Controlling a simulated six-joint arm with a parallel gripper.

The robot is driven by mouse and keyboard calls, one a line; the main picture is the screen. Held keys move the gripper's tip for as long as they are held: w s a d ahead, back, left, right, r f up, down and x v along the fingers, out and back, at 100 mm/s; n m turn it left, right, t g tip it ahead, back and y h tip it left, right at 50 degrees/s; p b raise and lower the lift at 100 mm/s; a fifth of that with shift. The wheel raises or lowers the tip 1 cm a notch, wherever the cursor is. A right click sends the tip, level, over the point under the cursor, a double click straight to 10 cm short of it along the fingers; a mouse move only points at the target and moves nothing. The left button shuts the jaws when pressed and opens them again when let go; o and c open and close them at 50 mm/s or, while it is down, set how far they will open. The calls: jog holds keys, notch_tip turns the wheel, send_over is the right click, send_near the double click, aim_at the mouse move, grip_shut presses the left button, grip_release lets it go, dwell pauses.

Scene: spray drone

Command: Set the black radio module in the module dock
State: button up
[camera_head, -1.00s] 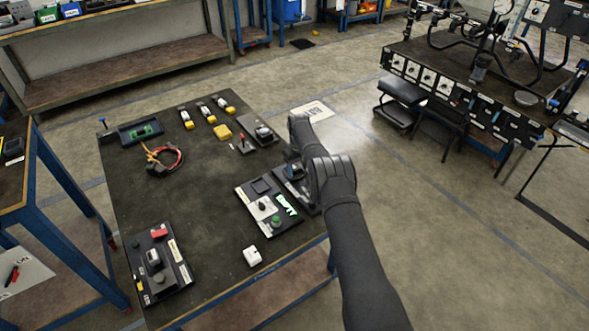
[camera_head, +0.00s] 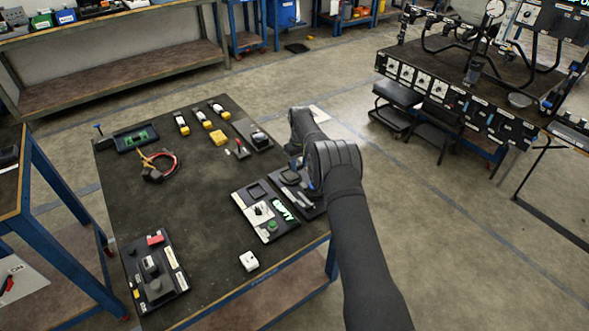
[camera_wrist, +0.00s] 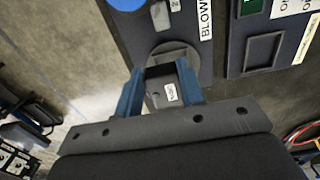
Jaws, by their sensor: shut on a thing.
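My gripper (camera_wrist: 160,88) is shut on the black radio module (camera_wrist: 157,88), a dark block with a small white label, held between blue fingers. In the wrist view the module is in front of a round grey part on a dark panel; I cannot tell whether they touch. The module dock appears to be the square recess (camera_wrist: 263,52) on the neighbouring panel, to the right of the module in the wrist view. It looks empty there. In the head view that square (camera_head: 257,190) is left of my arm, beside a lit green sign. My arm hides the gripper in the head view.
The dark panel with a BLOW label (camera_wrist: 206,20) lies close beside the dock panel. A white block (camera_head: 249,261) and a control box (camera_head: 155,270) are nearer the front of the bench (camera_head: 195,215). A red cable coil (camera_head: 160,166) lies at left. The bench middle is clear.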

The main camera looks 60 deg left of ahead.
jog(key=w+d+r, duration=0.5)
jog(key=d, duration=0.2)
send_over(260, 196)
jog(key=f, duration=0.4)
jog(key=w+f, duration=0.1)
jog(key=f, duration=0.1)
jog(key=shift+a+f, duration=0.15)
jog(key=shift+s+a+f, duration=0.25)
jog(key=shift+s+f, duration=0.05)
jog(key=shift+f, duration=1.85)
jog(key=shift+f, duration=0.2)
jog(key=o, duration=1)
